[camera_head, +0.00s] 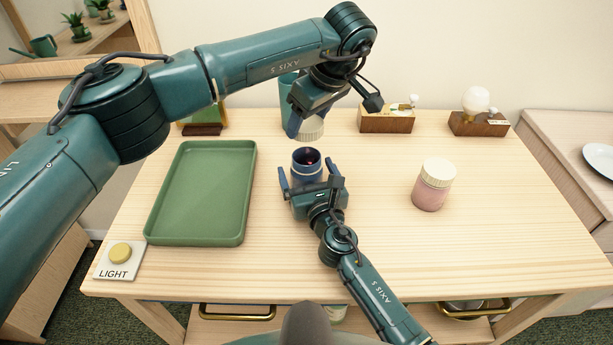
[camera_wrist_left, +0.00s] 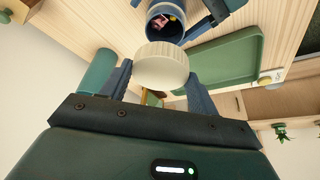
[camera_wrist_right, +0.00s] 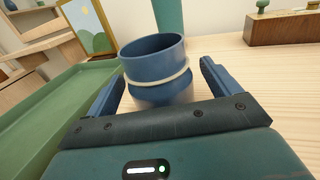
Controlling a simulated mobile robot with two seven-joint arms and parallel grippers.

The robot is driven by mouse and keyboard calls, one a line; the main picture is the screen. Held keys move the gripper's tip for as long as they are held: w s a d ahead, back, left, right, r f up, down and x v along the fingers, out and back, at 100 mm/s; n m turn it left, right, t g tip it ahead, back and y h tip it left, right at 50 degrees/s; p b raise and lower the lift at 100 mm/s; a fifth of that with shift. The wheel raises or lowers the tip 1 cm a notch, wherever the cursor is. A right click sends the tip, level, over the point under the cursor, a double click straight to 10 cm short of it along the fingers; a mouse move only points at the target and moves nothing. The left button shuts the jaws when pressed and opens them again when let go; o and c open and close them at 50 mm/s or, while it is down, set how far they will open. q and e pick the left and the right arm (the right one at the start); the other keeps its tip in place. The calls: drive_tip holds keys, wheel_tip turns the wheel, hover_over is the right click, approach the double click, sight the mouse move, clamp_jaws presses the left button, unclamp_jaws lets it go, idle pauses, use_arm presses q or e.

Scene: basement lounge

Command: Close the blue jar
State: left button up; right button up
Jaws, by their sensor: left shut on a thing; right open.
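The blue jar (camera_head: 306,157) stands upright and open on the wooden table, with something red inside. It also shows in the right wrist view (camera_wrist_right: 155,70), with a pale band around it. My left gripper (camera_head: 309,124) is shut on a cream ribbed lid (camera_head: 312,130), which it holds above and behind the jar, apart from it. The lid also fills the middle of the left wrist view (camera_wrist_left: 162,65). My right gripper (camera_head: 308,174) is open, low on the near side of the jar, with its fingers on either side of it.
A green tray (camera_head: 203,192) lies to the left. A pink jar with a cream lid (camera_head: 433,186) stands to the right. A LIGHT button (camera_head: 120,254) is at the front left corner. A green cylinder (camera_head: 288,97) and wooden blocks (camera_head: 387,121) line the back.

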sight(310, 139)
drive_tip(key=shift+c, duration=0.6)
drive_tip(key=c, duration=1.3)
use_arm(q)
drive_tip(key=shift+d+f, duration=0.1)
drive_tip(key=shift+f, duration=2.4)
use_arm(e)
drive_tip(key=shift+c, duration=0.3)
